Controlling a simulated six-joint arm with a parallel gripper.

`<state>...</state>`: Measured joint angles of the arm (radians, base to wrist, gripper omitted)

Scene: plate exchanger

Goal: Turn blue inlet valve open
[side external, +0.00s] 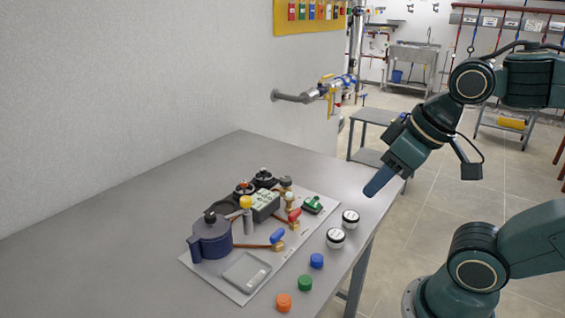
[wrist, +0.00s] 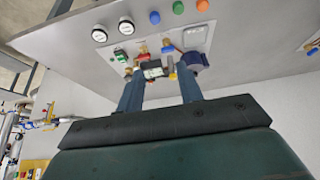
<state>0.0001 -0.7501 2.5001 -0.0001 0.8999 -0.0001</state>
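The blue valve handle (side external: 277,236) sits on brass fittings at the front of the small plate-exchanger rig, joined to a copper pipe. It also shows, small, in the wrist view (wrist: 167,50). A red valve handle (side external: 294,215) is just behind it. My gripper (side external: 371,192) is in the air by the table's right edge, well away from the blue handle. In the wrist view my gripper (wrist: 161,70) has its two fingers apart, with nothing held between them. The blue handle's exact angle is too small to read.
The rig board (side external: 237,291) carries a dark blue pot (side external: 210,238), a grey box (side external: 265,205) and a grey tray (side external: 247,271). Two white-faced gauges (side external: 350,218) and blue, green and orange caps (side external: 283,302) line the table's right side. The table's left (side external: 120,240) is clear.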

